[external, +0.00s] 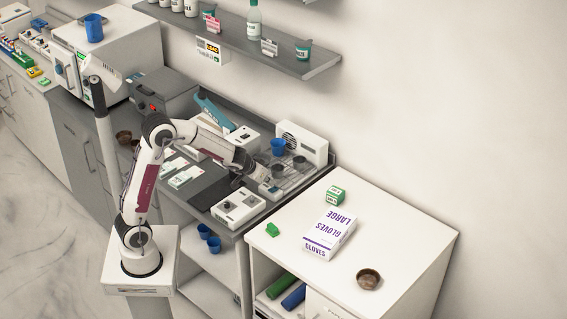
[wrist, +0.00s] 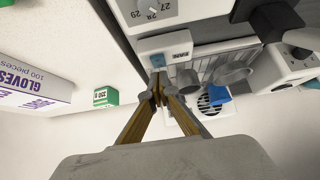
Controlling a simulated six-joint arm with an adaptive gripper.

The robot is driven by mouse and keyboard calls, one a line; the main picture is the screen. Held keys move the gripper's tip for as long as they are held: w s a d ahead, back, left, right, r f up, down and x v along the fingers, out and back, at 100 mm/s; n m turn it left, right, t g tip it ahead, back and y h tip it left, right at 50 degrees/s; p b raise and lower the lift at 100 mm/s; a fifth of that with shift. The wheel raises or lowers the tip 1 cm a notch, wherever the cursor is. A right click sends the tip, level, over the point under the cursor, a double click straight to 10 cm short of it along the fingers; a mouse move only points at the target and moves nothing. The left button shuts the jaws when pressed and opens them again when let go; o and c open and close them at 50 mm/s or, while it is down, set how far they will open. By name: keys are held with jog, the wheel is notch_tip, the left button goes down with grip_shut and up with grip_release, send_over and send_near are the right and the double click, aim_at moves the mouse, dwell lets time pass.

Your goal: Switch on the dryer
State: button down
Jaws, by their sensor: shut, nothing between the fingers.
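The dryer looks to be the white unit with a round vent grille (external: 290,141) behind a wire rack with cups; its grille also shows in the wrist view (wrist: 204,103). A small white box with a blue switch (wrist: 157,61) sits at the rack's near end in the wrist view. I cannot tell whether the switch is on or off. My gripper (external: 262,176) is over the near end of the rack. In the wrist view its shut, empty fingertips (wrist: 157,88) appear just beside the switch box; contact cannot be made out.
A blue cup (external: 278,147) and grey cups (external: 299,162) stand on the rack. A white device with a dial (external: 238,208) is in front of it. A glove box (external: 329,233), a small green box (external: 335,195) and a brown bowl (external: 368,279) are on the right cabinet.

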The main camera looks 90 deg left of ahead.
aim_at(271, 190)
jog(key=shift+f, duration=0.75)
jog(key=shift+s+d+f, duration=0.15)
jog(key=shift+f, duration=0.4)
jog(key=shift+d+f, duration=0.1)
jog(key=shift+f, duration=0.25)
jog(key=shift+r, duration=0.3)
jog(key=shift+s+r, duration=0.1)
jog(key=shift+r, duration=0.4)
jog(key=shift+r, duration=0.25)
dwell(0.5)
jog(key=v, duration=1.2)
jog(key=shift+s+d, duration=0.35)
dwell(0.5)
jog(key=shift+r, duration=0.1)
dwell(0.6)
